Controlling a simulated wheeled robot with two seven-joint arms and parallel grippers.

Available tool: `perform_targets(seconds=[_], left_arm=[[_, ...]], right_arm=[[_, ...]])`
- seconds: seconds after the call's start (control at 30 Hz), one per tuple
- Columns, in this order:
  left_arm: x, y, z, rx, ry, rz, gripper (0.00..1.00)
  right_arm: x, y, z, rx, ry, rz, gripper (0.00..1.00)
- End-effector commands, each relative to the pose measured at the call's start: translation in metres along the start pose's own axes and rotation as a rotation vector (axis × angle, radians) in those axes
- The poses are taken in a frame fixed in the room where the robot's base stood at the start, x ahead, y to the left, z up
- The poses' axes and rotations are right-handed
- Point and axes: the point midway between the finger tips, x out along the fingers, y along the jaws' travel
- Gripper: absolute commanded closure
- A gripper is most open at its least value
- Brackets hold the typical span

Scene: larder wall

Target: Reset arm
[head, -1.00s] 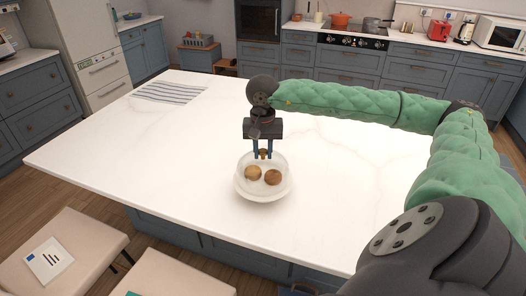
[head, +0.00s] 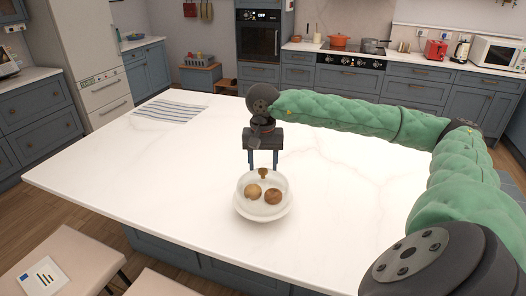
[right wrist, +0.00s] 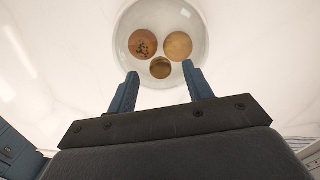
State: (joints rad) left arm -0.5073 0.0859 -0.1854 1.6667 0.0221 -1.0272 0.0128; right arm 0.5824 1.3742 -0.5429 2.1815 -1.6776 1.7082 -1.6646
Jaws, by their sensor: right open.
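A clear glass dome (head: 263,183) with a small brown knob (head: 263,172) stands over a white dish on the island top. Two round brown baked pieces show through it, a left one (head: 253,191) and a right one (head: 273,196). My right gripper (head: 263,167) is open just above the knob, its blue fingers apart and holding nothing. My left gripper is not in view.
The white island top (head: 340,190) is clear around the dish. A striped cloth (head: 168,109) lies at its far left. Stools (head: 60,262) stand along the near side. The back counter holds an orange pot (head: 340,41), a red toaster (head: 436,49) and a microwave (head: 497,59).

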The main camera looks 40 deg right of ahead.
Motion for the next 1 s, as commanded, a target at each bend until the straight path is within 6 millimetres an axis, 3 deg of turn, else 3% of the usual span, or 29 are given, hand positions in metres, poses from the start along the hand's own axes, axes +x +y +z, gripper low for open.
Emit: perform_targets(seconds=[0.2,0.5,0.8,1.0], left_arm=[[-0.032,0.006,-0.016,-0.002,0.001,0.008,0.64],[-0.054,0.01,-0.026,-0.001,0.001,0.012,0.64],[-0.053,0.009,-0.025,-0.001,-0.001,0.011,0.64],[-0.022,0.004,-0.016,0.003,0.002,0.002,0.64]], right_arm=[[-0.031,-0.001,-0.001,0.0,0.002,-0.003,0.49],[-0.05,0.0,-0.001,0.0,0.001,0.001,0.49],[-0.053,0.0,0.0,0.0,0.0,0.0,0.49],[-0.071,0.0,0.0,0.0,0.001,0.0,0.49]])
